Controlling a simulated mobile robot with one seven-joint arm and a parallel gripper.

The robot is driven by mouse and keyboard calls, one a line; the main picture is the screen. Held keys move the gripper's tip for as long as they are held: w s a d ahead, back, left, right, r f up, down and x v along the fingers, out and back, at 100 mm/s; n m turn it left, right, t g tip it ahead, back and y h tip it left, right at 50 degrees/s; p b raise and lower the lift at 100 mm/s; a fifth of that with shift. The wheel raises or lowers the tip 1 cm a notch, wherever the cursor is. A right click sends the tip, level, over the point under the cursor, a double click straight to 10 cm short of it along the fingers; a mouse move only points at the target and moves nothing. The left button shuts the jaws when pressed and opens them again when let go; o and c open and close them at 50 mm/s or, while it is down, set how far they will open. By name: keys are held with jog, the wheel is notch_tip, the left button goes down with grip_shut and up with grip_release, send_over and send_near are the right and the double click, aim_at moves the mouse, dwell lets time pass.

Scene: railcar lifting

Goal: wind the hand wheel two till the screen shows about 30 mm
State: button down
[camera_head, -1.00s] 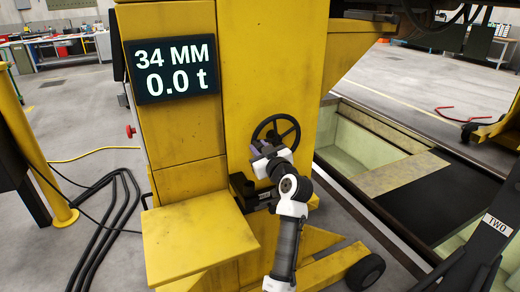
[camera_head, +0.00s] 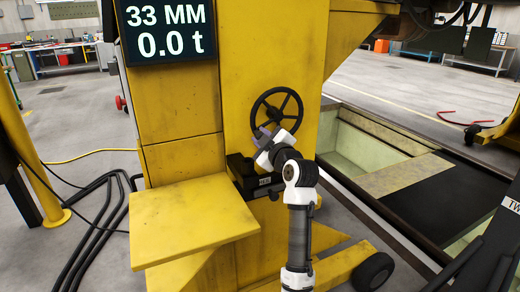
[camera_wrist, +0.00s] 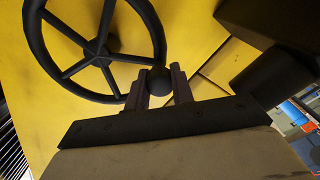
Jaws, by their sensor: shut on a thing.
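The black hand wheel (camera_head: 277,112) with several spokes is mounted on the front of the yellow lifting column. It also shows large in the wrist view (camera_wrist: 62,66). My gripper (camera_head: 266,136) is at the wheel's lower left edge in the head view. In the wrist view my gripper (camera_wrist: 159,86) has its two fingers on either side of the wheel's dark round knob (camera_wrist: 159,82), shut on it. The screen (camera_head: 168,32) on the column's upper left reads 33 MM and 0.0 t.
A yellow step-like box (camera_head: 190,220) juts out at the column's front left. A black block (camera_head: 258,178) sits below the wheel. A pit (camera_head: 362,145) lies to the right, and black cables (camera_head: 100,215) run over the floor at left.

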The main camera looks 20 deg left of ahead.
jog(key=w+d+f+n+b, duration=0.3)
jog(key=f+n+b, duration=0.1)
jog(key=n+b, duration=0.5)
jog(key=shift+w+d+f+b, duration=0.2)
jog(key=shift+f+b, duration=0.2)
jog(key=shift+b, duration=0.8)
jog(key=c, duration=1.2)
grip_release()
jog(key=shift+r, duration=0.1)
